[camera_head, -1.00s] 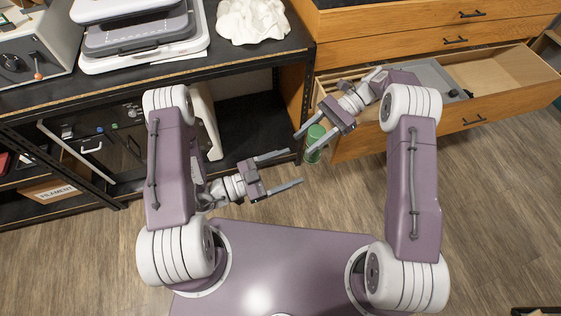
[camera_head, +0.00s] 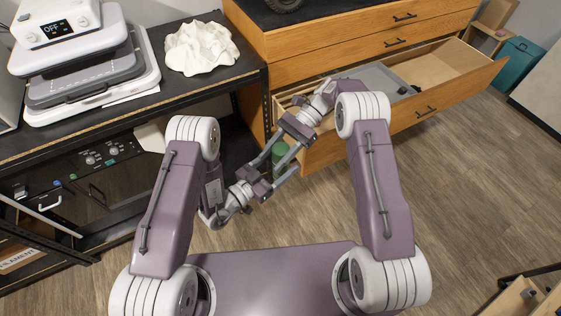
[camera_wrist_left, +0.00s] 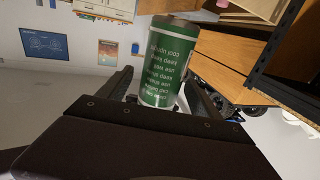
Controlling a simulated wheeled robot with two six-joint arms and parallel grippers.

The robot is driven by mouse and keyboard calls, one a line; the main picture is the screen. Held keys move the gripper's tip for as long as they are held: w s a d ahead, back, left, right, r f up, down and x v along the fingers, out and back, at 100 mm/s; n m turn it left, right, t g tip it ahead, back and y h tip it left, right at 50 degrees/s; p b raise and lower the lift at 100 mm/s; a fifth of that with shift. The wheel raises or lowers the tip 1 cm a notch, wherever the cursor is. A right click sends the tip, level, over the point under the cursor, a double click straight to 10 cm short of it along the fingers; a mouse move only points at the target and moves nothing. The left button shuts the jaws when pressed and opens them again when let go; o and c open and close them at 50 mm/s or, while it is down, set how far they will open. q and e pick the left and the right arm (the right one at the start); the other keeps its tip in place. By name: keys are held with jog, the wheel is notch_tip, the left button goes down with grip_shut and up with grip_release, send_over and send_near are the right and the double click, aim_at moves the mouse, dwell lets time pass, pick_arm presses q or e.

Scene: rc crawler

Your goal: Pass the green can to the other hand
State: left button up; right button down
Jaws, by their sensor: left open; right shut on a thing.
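The green can (camera_head: 281,153) is between my two grippers in the head view, partly hidden by their fingers. My right gripper (camera_head: 276,156) is shut on it, reaching down from the upper right. My left gripper (camera_head: 281,163) is open and reaches up from the lower left, with its fingers close to the can. In the left wrist view the can (camera_wrist_left: 168,65) shows its green side with white text and a dark end at the top. The left fingers lie on either side of its lower part; I cannot tell whether they touch it.
An open wooden drawer (camera_head: 440,85) with a grey item inside stands behind my right arm. The dark workbench (camera_head: 190,88) at the left holds a white crumpled object (camera_head: 201,47) and a machine (camera_head: 85,75). Wooden floor (camera_head: 470,190) is clear at the right.

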pick_arm(q)
jog(key=shift+w+d, duration=0.15)
jog(key=shift+d, duration=0.05)
grip_shut()
pick_arm(e)
jog(key=c, duration=0.6)
grip_release()
jog(key=shift+c, duration=0.2)
notch_tip(320, 180, up, 10)
pick_arm(q)
jog(key=shift+w, duration=0.1)
pick_arm(e)
jog(key=s+d+f+n+t+h, duration=0.9)
jog(key=s+d+f+n, duration=0.1)
jog(key=d, duration=0.5)
jog(key=s+f, duration=0.1)
jog(key=s, duration=0.1)
jog(key=shift+s+d+h, duration=0.15)
jog(key=shift+s+h, duration=0.2)
jog(key=shift+h, duration=0.05)
